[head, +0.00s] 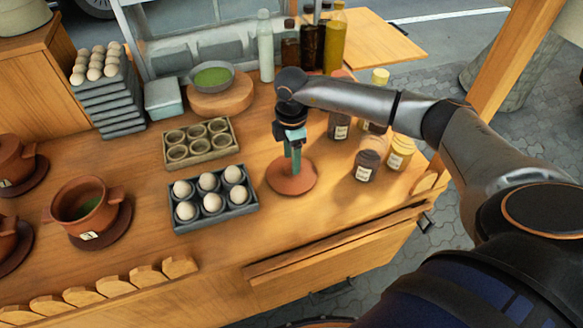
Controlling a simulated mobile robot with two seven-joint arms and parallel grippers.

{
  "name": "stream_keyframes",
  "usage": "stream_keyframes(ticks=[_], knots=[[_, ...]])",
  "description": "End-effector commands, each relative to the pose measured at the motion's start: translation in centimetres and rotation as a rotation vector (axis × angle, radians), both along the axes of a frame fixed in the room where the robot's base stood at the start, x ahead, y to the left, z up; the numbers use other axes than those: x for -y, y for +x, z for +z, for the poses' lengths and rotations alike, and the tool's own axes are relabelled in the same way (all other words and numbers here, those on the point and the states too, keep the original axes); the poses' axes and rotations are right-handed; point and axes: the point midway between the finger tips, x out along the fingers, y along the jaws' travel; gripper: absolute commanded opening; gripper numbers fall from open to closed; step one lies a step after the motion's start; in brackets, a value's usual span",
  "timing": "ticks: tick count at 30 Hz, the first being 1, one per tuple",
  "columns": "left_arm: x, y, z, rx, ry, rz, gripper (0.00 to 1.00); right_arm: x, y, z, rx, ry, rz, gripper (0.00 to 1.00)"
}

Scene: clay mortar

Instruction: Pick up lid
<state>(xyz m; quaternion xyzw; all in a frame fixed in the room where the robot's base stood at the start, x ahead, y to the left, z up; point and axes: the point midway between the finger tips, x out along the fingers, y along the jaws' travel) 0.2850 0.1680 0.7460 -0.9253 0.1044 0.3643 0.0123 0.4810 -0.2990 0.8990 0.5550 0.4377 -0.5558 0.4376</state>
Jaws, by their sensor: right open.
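The lid looks like the round terracotta disc (291,184) lying flat on the wooden counter, right of the egg tray. My right gripper (293,166) points straight down over the middle of the disc, its teal fingers open. The fingers hide the disc's centre, so I cannot tell whether they touch it or stand around a knob. An open clay pot (88,222) with green contents stands on a brown saucer (121,218) at the left. My left gripper is not in view.
A grey tray of eggs (211,215) and an empty cup tray (198,155) stand left of the disc. Several jars, including a dark jar (366,166), stand close to its right. Tall bottles (334,45) and a green bowl (212,78) are behind.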

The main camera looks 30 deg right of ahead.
Motion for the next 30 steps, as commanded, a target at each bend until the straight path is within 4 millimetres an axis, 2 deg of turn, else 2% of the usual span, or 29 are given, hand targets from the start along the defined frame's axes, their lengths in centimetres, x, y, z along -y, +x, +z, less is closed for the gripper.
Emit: stream_keyframes(ticks=[5, 12, 27, 30], knots=[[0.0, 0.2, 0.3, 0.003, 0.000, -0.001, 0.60, 0.0, 0.0, -1.9, -0.001, 0.000, 0.000, 0.57], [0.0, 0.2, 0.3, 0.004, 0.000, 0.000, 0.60, 0.0, 0.0, -2.0, 0.000, 0.001, 0.001, 0.57], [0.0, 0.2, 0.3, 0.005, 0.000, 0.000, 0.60, 0.0, 0.0, -2.0, 0.001, 0.001, 0.000, 0.02], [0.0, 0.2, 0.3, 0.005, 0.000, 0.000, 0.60, 0.0, 0.0, -2.0, 0.001, 0.001, 0.000, 0.00]])
